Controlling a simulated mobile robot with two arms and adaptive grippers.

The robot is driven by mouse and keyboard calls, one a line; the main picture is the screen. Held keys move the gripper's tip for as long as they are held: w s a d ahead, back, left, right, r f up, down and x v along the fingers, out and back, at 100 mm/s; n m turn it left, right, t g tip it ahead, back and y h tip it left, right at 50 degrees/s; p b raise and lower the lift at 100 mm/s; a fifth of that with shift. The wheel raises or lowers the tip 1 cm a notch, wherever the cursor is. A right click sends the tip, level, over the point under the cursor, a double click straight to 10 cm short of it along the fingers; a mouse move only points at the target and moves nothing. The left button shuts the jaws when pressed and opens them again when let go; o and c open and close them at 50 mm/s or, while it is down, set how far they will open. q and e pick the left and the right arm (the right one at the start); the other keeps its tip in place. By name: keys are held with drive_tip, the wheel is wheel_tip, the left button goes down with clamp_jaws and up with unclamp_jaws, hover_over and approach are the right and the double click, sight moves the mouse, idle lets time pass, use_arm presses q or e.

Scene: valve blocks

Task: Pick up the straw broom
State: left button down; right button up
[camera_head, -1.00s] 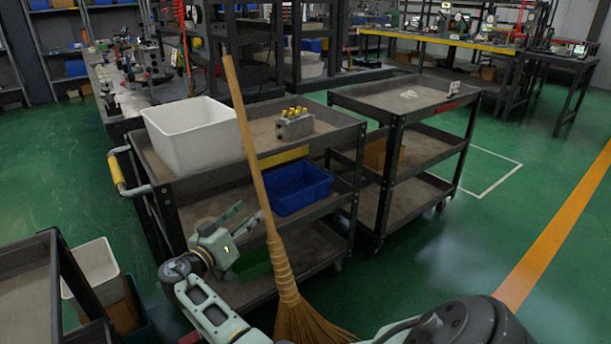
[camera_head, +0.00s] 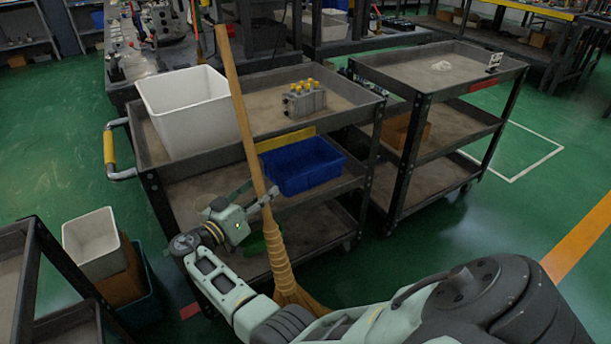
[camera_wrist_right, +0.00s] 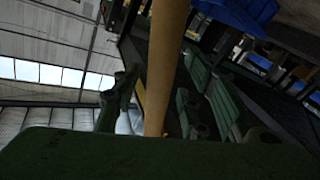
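The straw broom (camera_head: 239,105) stands upright, slightly tilted, in front of the near cart. It has a long wooden handle and a bound straw lower part; its bristles are partly hidden behind my right arm. My right gripper (camera_head: 258,196) is at the lower handle, above the straw binding. In the right wrist view, the handle (camera_wrist_right: 161,65) runs between the two spread fingers (camera_wrist_right: 158,100), with visible space on both sides. The gripper looks open around the handle, not clamped on it. My left gripper is not in view.
The near cart (camera_head: 225,172) stands close behind the broom, holding a white bin (camera_head: 185,110), a valve block (camera_head: 304,99) and a blue bin (camera_head: 302,165). A second cart (camera_head: 440,95) is to its right. Another cart (camera_head: 30,260) is at left. Green floor is free at right.

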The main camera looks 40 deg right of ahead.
drive_tip(key=shift+r, duration=0.1)
drive_tip(key=shift+a, duration=0.1)
drive_tip(key=shift+c, duration=0.4)
clamp_jaws()
drive_tip(key=shift+r, duration=0.1)
